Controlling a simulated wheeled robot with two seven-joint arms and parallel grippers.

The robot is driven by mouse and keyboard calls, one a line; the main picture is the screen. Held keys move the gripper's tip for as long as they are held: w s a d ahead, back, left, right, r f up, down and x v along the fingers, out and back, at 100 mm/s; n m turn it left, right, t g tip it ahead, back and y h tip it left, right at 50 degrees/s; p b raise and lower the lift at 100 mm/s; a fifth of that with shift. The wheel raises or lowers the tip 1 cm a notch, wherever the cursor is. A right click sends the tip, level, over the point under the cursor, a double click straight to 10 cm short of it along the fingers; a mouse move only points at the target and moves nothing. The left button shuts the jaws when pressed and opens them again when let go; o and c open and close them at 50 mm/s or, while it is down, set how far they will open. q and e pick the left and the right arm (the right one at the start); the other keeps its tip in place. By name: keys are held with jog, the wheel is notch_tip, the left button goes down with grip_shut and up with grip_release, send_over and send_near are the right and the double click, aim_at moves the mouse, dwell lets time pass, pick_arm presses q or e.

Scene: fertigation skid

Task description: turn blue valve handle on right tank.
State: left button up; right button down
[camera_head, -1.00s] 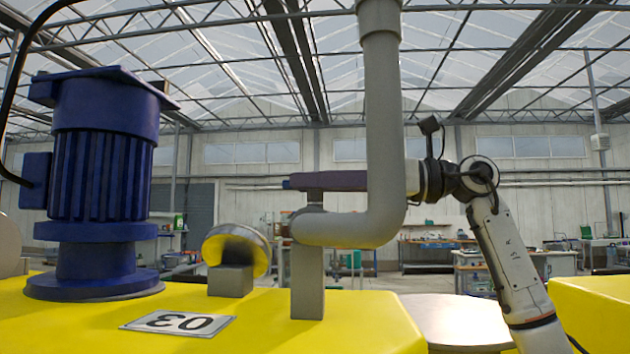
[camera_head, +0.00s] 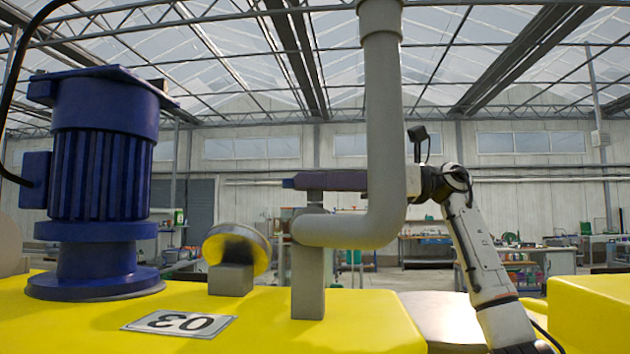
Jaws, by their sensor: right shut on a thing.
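The blue valve handle (camera_head: 328,181) is a dark blue-purple bar lying about level. It sits on top of a grey valve stem (camera_head: 309,260) that stands on the yellow tank (camera_head: 375,320). The handle's right end passes behind the grey vertical pipe (camera_head: 383,130). My right gripper (camera_head: 411,180) comes in from the right at the handle's height and is shut on the handle. My left gripper is out of view.
The pipe bends left in front of the handle. A large blue motor (camera_head: 100,180) stands at the left on the tank. A round yellow-and-grey part (camera_head: 237,250) and a plate marked 03 (camera_head: 180,323) are left of the stem. Another yellow block (camera_head: 590,312) is at the right.

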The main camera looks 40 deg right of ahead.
jog(key=shift+g, duration=0.3)
jog(key=c, duration=1.7)
grip_release()
jog(key=v, duration=1)
jog(key=shift+d+f, duration=0.1)
jog(key=shift+d, duration=0.05)
